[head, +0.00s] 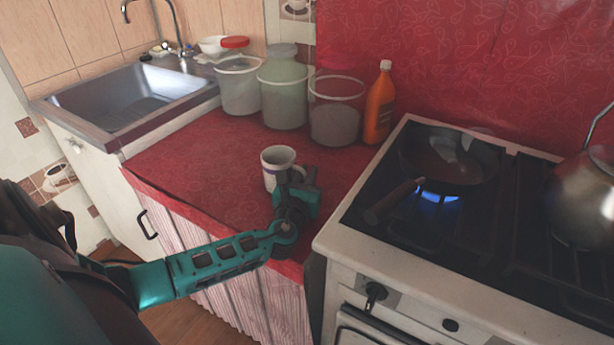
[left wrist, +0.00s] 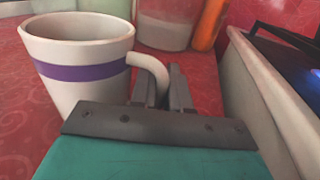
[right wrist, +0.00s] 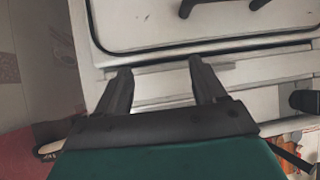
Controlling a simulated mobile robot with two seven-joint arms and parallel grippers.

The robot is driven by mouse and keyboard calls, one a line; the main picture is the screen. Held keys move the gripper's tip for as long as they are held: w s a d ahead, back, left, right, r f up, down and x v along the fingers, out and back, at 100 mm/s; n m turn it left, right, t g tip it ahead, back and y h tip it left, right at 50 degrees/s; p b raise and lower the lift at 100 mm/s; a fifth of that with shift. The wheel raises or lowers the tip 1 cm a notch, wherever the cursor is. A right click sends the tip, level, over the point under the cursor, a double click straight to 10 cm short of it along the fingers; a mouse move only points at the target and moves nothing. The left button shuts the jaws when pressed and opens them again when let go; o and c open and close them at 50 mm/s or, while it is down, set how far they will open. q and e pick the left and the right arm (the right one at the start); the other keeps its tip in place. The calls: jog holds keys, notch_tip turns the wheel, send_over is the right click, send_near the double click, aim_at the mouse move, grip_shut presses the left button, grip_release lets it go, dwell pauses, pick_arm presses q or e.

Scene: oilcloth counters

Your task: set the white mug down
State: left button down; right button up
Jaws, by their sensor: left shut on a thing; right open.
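The white mug (head: 272,177) is upright over the red counter (head: 200,165), near the stove. In the left wrist view the mug (left wrist: 75,105) shows a purple band, with its handle towards my left gripper (left wrist: 163,88). My left gripper (head: 298,180) is shut on the mug's handle. The mug's base is partly hidden, and I cannot tell whether it touches the counter. My right gripper (right wrist: 163,82) is open and empty in front of a white oven-like front (right wrist: 185,95); it is not seen in the head view.
Several tubs (head: 283,95) and an orange bottle (head: 380,105) stand along the back. The stove (head: 400,235) on the right has a pan (head: 448,160) over a blue flame and a kettle (head: 585,200). A sink (head: 130,100) is at left. The counter left of the mug is clear.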

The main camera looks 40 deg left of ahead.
pick_arm(q)
jog(key=shift+f, duration=0.1)
jog(key=c, duration=1.1)
grip_release()
pick_arm(e)
jog(key=shift+f, duration=0.15)
jog(key=shift+d, duration=0.1)
pick_arm(q)
jog(key=shift+r, duration=0.25)
jog(key=p+v, duration=0.1)
jog(key=v, duration=1)
jog(key=shift+s+f, duration=0.15)
jog(key=shift+s, duration=0.05)
jog(key=shift+s+d, duration=0.2)
jog(key=shift+s, duration=0.1)
pick_arm(e)
jog(key=shift+s+d+r, duration=0.1)
jog(key=shift+d+r, duration=0.15)
jog(key=shift+d, duration=0.05)
